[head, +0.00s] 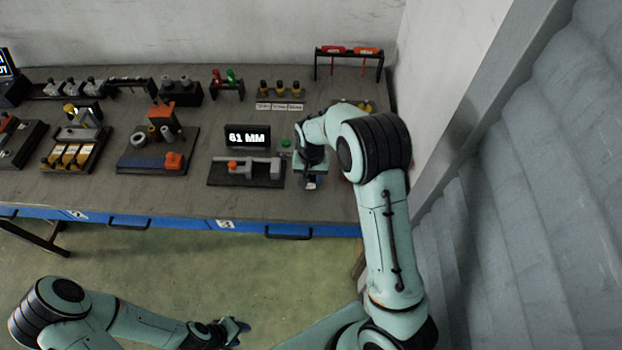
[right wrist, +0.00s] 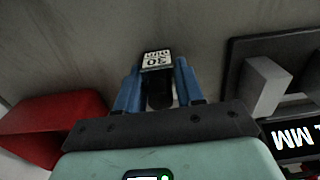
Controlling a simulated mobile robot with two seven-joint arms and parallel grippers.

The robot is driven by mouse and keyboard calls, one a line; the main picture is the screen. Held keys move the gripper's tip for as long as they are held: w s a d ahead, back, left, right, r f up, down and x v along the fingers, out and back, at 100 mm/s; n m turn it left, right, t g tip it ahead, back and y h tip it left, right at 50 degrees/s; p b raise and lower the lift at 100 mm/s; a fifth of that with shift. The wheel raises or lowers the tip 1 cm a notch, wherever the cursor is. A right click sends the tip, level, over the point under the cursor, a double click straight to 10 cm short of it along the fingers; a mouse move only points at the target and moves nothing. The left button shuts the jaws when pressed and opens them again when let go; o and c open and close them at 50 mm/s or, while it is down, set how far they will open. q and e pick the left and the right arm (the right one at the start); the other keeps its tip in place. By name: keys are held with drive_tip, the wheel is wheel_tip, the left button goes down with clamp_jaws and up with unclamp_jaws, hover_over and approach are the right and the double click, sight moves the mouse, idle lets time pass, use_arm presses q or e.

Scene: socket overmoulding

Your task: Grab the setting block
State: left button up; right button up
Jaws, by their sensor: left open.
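The setting block (right wrist: 157,60) is a small dark block with a white label reading 30 mm. In the right wrist view it stands between the two blue fingers of my right gripper (right wrist: 158,85). I cannot tell whether the fingers press on it or leave a thin gap. In the head view my right gripper (head: 312,178) is low over the bench, right of the measuring fixture, and its hand hides most of the block; the pale label (head: 311,185) shows below it. My left gripper (head: 236,330) is open and empty, in front of the bench, over the floor.
A fixture with a slide (head: 247,172) and a 61 MM display (head: 247,136) stands just left of my right gripper. A red object (right wrist: 55,120) is close on its other side. Several other fixtures fill the bench's left; a tool rack (head: 348,52) stands behind.

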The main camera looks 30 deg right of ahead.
clamp_jaws()
drive_tip(key=shift+r, duration=0.15)
